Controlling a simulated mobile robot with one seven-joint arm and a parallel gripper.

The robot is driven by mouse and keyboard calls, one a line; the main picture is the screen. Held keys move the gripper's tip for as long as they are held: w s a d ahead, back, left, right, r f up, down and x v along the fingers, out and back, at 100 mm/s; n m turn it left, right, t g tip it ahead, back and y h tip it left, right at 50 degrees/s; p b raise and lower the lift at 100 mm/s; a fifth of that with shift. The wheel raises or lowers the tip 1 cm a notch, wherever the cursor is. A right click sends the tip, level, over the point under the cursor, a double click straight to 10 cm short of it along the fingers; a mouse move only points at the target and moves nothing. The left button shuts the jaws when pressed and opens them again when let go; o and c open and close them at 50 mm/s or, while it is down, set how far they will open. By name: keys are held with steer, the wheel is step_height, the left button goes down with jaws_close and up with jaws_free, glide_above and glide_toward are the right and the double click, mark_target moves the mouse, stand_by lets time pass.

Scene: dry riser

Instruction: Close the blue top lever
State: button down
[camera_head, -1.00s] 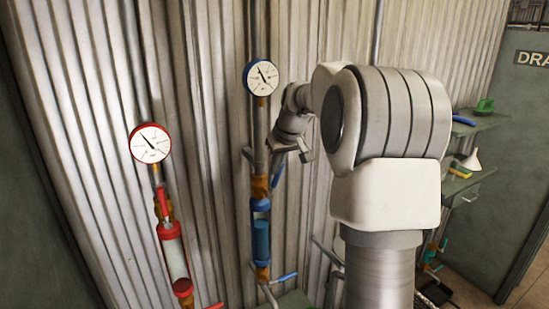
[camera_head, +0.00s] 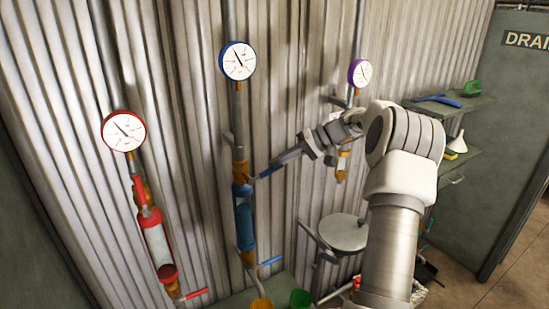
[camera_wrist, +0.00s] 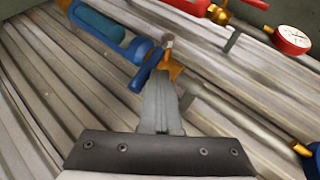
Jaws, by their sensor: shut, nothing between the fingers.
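The blue top lever (camera_head: 268,171) sits on the brass valve (camera_head: 240,171) above the blue cylinder (camera_head: 245,224), under the blue gauge (camera_head: 238,61). It sticks out to the right of the pipe. In the wrist view the lever (camera_wrist: 146,70) lies slantwise across the valve, just left of the fingertips. My gripper (camera_head: 281,162) is shut and empty, its tips at the lever from the right. In the wrist view my gripper (camera_wrist: 166,78) reaches the brass valve and overlaps the lever's edge. I cannot tell whether they touch.
A lower blue lever (camera_head: 270,262) sits below the cylinder. To the left stands the red line with its gauge (camera_head: 123,131) and red levers. A round grey disc (camera_head: 343,232) and shelves (camera_head: 450,110) are at the right. Corrugated wall stands close behind.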

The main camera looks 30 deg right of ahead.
steer(key=shift+d+f+y+b, duration=0.2)
steer(key=shift+f+b, duration=0.05)
steer(key=shift+f, duration=0.25)
steer(key=shift+d+f+y+b, duration=0.2)
steer(key=shift+f+b, duration=0.05)
steer(key=shift+f, duration=0.2)
steer(key=shift+d+f, duration=0.1)
steer(key=shift+f, duration=0.05)
